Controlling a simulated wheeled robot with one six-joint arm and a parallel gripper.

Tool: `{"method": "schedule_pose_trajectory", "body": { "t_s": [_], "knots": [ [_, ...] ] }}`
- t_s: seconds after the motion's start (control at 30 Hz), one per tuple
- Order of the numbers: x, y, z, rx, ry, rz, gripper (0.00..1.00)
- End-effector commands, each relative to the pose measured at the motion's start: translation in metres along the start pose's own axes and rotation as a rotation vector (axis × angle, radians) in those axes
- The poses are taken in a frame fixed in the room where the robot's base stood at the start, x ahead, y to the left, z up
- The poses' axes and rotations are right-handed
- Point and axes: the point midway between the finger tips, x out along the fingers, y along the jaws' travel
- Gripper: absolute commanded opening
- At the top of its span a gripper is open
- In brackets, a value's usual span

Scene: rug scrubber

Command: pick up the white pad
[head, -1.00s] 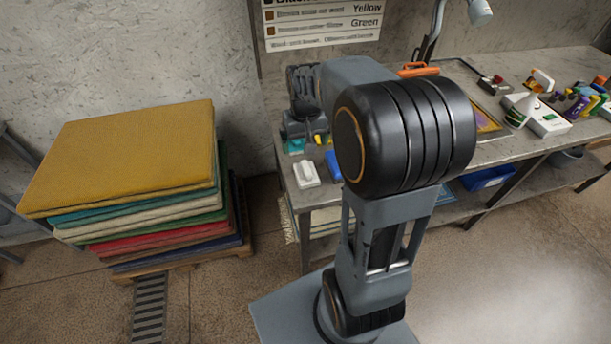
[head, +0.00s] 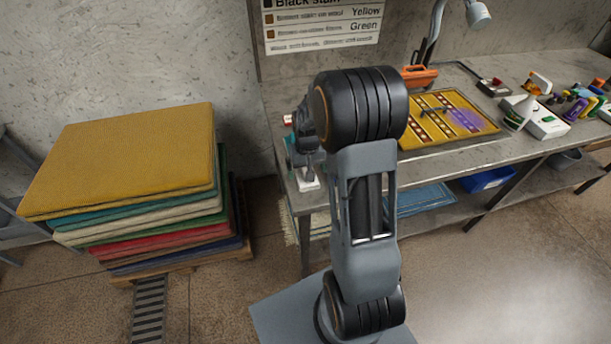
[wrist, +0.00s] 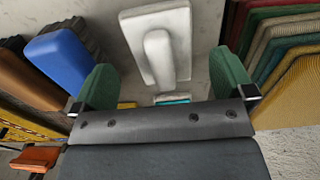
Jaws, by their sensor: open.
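The white pad (wrist: 180,40), a flat white block with a raised white handle, lies beyond my fingertips in the wrist view. In the head view only a small part of the white pad (head: 309,184) shows, at the bench's left front corner, below my gripper (head: 304,160). In the wrist view my gripper (wrist: 165,66) is open, its two green-padded fingers to the left and right of the pad with nothing held between them. I cannot tell the remaining height above the pad.
A blue block (wrist: 60,60) lies left of the fingers, and a teal item (wrist: 172,98) shows near the palm. The workbench (head: 440,165) carries a stained yellow rug (head: 425,125), an orange tool (head: 418,76) and bottles. A rug stack (head: 130,155) stands at left.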

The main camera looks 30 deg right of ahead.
Motion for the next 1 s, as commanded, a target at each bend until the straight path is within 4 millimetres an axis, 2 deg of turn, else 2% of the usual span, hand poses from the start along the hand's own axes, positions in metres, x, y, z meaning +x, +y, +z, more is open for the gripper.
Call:
{"method": "schedule_pose_trajectory", "body": {
  "t_s": [0.13, 0.27, 0.6, 1.0],
  "knots": [
    [0.02, -0.001, 0.0, 0.0, -0.004, 0.0, 1.0],
    [0.033, -0.001, -0.001, 0.0, -0.002, 0.0, 1.0],
    [0.037, -0.001, -0.001, 0.0, 0.0, 0.0, 0.99],
    [0.037, -0.001, -0.001, 0.0, 0.0, 0.0, 0.61]
  ]
}}
